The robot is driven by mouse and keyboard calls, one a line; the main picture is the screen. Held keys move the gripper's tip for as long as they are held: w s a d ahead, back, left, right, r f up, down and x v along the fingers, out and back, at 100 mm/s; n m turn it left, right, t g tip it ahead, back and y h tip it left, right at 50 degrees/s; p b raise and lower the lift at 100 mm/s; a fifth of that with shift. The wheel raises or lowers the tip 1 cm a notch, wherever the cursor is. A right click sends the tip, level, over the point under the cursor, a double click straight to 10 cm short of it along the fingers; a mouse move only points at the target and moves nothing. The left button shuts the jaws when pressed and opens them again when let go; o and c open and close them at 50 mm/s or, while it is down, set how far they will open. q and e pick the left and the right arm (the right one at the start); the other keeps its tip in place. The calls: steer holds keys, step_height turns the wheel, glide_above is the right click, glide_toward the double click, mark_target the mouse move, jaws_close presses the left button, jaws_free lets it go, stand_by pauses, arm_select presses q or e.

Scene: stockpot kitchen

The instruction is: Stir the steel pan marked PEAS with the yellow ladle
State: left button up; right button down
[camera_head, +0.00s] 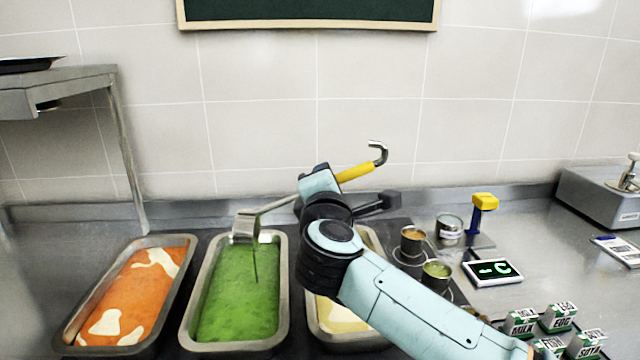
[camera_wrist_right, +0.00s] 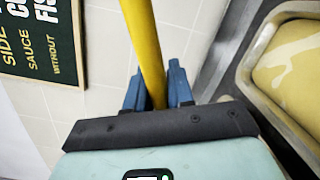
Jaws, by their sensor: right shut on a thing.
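The yellow ladle has a yellow handle (camera_head: 355,172) with a steel hook at its end. My right gripper (camera_head: 316,172) is shut on this handle, which also shows between the fingers in the right wrist view (camera_wrist_right: 147,45). The ladle's steel bowl (camera_head: 245,224) is over the far end of the steel pan with green contents (camera_head: 190,318). A thin dark green line runs down from the bowl to the green surface. No PEAS marking is readable, and whether the bowl touches the contents I cannot tell. My left gripper is out of view.
A pan with orange contents (camera_head: 66,335) stands left of the green one. A pan with pale yellow contents (camera_head: 378,240) is partly behind my right arm. Small tins (camera_head: 413,240), a lit display (camera_head: 492,271) and several cartons (camera_head: 521,322) stand right. A shelf (camera_head: 70,84) is at left.

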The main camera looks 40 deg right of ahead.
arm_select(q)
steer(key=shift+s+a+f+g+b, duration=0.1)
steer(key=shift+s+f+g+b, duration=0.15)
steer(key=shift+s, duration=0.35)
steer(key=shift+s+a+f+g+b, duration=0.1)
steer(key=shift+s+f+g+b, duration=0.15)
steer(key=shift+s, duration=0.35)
arm_select(e)
steer(key=shift+s+d+f+m, duration=0.4)
steer(key=shift+f+m, duration=0.15)
steer(key=shift+f, duration=0.1)
steer(key=shift+s+d+f+m, duration=0.25)
steer(key=shift+d+f+m, duration=0.25)
steer(key=shift+f, duration=0.1)
steer(key=shift+s+d+f+m, duration=0.35)
steer(key=shift+f+m, duration=0.2)
steer(key=shift+f, duration=0.1)
stand_by(0.6)
